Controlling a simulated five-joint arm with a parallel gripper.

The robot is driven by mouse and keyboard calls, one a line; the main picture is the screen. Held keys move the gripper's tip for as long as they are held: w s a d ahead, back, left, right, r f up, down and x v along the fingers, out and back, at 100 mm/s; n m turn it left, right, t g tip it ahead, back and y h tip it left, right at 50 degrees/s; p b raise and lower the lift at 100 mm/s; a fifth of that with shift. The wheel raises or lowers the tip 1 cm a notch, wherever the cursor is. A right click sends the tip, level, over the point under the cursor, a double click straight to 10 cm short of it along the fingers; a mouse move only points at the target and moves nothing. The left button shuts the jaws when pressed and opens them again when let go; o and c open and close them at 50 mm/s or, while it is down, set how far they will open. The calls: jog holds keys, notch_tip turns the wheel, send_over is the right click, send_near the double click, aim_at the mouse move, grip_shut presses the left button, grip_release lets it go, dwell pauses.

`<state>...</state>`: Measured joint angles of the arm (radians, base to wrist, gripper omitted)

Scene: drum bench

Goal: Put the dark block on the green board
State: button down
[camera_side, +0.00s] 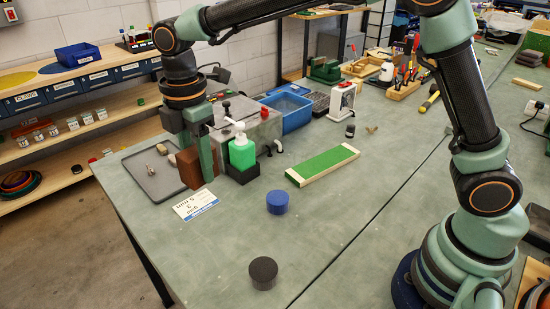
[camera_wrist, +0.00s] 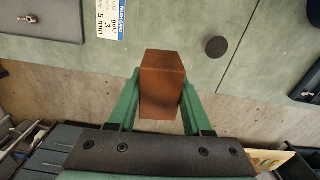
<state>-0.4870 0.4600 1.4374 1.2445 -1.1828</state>
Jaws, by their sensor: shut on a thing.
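My gripper (camera_side: 196,170) is shut on a reddish-brown block (camera_side: 188,168), the darkest block I see. In the wrist view the block (camera_wrist: 162,85) sits between the two green fingers of my gripper (camera_wrist: 160,92). In the side view it is beside the grey tray, at the left of the bench; I cannot tell whether its underside touches the bench. The green board (camera_side: 323,163), with pale wooden edges, lies flat near the middle of the bench, to the right of my gripper. Its top is bare. The board is not in the wrist view.
A green soap bottle (camera_side: 242,153) in a black holder stands just right of my gripper. A blue cylinder (camera_side: 277,202) and a dark grey round puck (camera_side: 263,272) stand nearer the front. A white card (camera_side: 195,205) and grey tray (camera_side: 150,176) lie close by. The front bench is mostly clear.

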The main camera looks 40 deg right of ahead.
jog(key=shift+w+d+r, duration=0.15)
jog(key=shift+d+r, duration=0.1)
jog(key=shift+r, duration=0.15)
jog(key=w+d+r+m, duration=0.1)
jog(key=w+d+m, duration=0.25)
jog(key=d, duration=0.75)
jog(key=m, duration=0.7)
send_over(325, 161)
notch_tip(325, 161, down, 18)
jog(key=shift+f, duration=0.25)
jog(key=shift+f, duration=0.2)
jog(key=shift+c, duration=1.7)
grip_release()
jog(key=shift+r, duration=0.15)
